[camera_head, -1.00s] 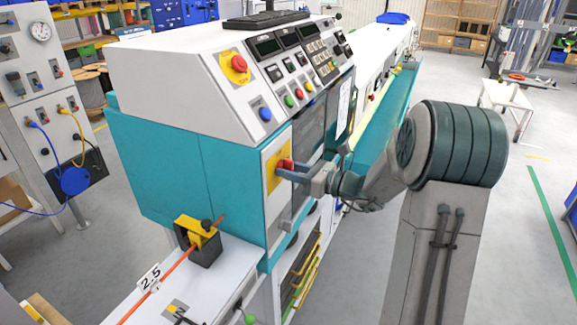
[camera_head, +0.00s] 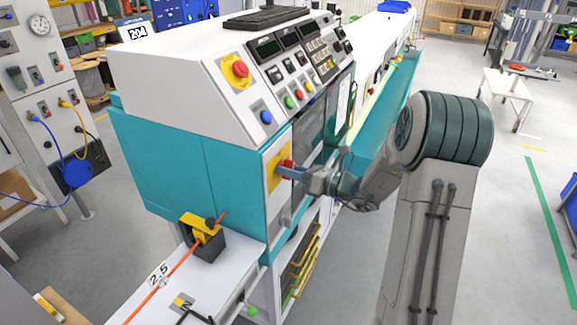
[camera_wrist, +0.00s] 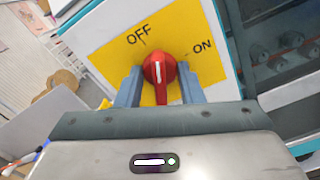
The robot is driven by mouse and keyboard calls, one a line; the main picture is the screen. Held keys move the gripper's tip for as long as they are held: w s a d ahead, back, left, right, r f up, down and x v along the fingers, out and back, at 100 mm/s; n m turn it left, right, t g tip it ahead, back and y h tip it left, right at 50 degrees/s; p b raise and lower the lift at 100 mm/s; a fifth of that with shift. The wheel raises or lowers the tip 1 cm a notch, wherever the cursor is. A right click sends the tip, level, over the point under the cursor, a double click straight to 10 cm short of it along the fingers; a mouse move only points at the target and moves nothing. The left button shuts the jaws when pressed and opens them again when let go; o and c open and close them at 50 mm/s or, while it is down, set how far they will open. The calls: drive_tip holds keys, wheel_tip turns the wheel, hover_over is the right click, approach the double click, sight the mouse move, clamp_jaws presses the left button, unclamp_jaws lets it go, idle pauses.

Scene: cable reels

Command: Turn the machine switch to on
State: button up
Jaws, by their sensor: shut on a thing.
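The machine switch is a red knob (camera_wrist: 158,72) on a yellow plate (camera_wrist: 103,59) marked OFF at upper left and ON at right. The knob's white line runs nearly straight up in the wrist view, between the two labels and nearer OFF. My gripper (camera_wrist: 159,87) is shut on the knob, one blue-grey finger on each side. In the head view the red knob (camera_head: 287,164) shows on the teal machine's (camera_head: 185,155) right-hand face, with my gripper (camera_head: 284,170) reaching it from the right. The fingers partly hide it there.
A red emergency button (camera_head: 240,69) and several coloured buttons sit on the sloped panel above the switch. An orange cable (camera_head: 185,256) runs through a yellow and black guide (camera_head: 203,236) at lower left. Open floor (camera_head: 510,230) lies to the right.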

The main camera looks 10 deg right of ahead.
drive_tip(key=shift+r+m+p, duration=0.1)
drive_tip(key=shift+m+p, duration=0.8)
drive_tip(key=shift+p, duration=0.15)
drive_tip(key=m, duration=1)
drive_tip(key=o, duration=0.4)
drive_tip(key=shift+m, duration=0.3)
drive_tip(key=o, duration=0.3)
drive_tip(key=shift+o, duration=0.2)
drive_tip(key=shift+d, duration=0.1)
drive_tip(key=v, duration=0.8)
